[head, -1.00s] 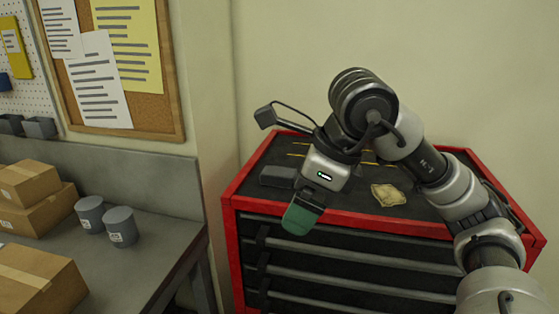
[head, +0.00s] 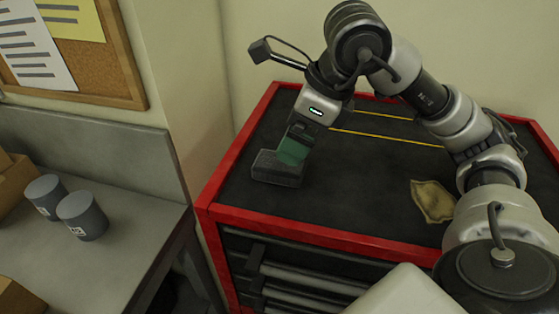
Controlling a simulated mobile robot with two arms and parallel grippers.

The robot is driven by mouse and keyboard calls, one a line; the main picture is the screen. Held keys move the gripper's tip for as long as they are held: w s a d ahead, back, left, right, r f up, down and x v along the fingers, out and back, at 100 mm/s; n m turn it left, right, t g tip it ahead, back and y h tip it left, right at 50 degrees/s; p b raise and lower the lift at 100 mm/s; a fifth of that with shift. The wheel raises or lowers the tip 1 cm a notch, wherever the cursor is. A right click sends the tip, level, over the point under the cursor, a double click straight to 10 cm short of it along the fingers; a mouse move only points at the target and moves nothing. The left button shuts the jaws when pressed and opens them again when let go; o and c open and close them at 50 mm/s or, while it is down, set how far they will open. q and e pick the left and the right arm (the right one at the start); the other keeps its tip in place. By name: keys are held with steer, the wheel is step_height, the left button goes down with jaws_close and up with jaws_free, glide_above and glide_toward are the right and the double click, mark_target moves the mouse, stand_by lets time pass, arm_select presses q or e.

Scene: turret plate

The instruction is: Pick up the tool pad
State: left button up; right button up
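A small dark grey block (head: 276,170), which appears to be the tool pad, lies on the black top of the red tool cabinet (head: 226,216), toward its left side. My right gripper (head: 292,152), with green fingertips, points down at the block's back edge and overlaps it in the picture. I cannot tell whether the fingertips touch it. The fingers are seen edge-on, so their opening does not show. My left gripper is not in view.
A tan crumpled cloth (head: 433,201) lies on the cabinet top at the right. Yellow lines (head: 385,137) cross the back of the top. A grey bench (head: 120,245) with two grey cups (head: 82,215) stands at the left. The cabinet top's middle is clear.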

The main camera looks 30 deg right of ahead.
mark_target(279, 168)
steer(key=shift+x, duration=0.8)
steer(key=x, duration=0.2)
steer(key=p+x, duration=0.1)
steer(key=x, duration=0.1)
steer(key=shift+s+d+f, duration=0.15)
steer(key=shift+d, duration=0.05)
steer(key=shift+a+f+p, duration=0.1)
steer(key=shift+f+p, duration=0.2)
steer(key=shift+f, duration=0.25)
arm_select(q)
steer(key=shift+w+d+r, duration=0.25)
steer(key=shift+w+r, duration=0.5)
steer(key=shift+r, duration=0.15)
arm_select(e)
steer(key=shift+c, duration=0.7)
steer(key=c, duration=0.9)
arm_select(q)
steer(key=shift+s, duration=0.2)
arm_select(e)
steer(key=shift+o, duration=0.2)
steer(key=shift+r, duration=0.1)
